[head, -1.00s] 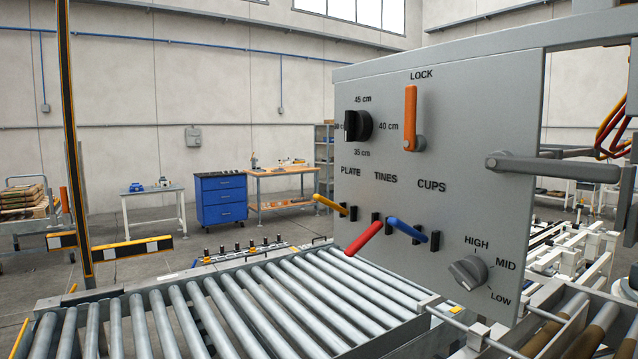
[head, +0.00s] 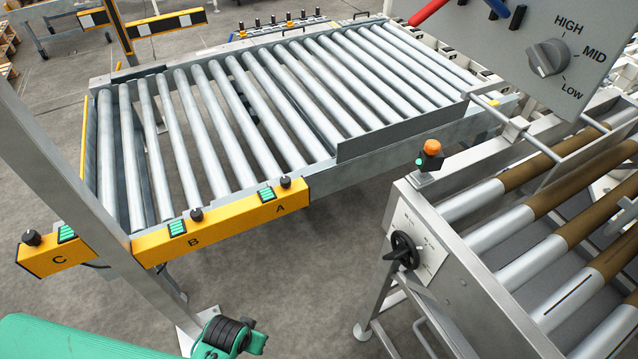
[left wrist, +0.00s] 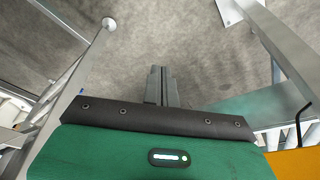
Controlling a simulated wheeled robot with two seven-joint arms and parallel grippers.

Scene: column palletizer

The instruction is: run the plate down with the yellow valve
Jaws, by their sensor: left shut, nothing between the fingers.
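The yellow PLATE valve lever is not in view now; the head view cuts the control panel (head: 490,50) off at the top. Below that edge show the lower end of the red lever (head: 427,12), part of the blue lever (head: 498,8) and the HIGH/MID/LOW knob (head: 546,58). The plate cannot be picked out. My left gripper (left wrist: 160,72) shows in the left wrist view, its two fingers together and empty over the grey floor, touching nothing. My right gripper is in neither current view.
The roller conveyor (head: 335,150) with yellow button boxes A, B and C (head: 60,252) fills the middle.

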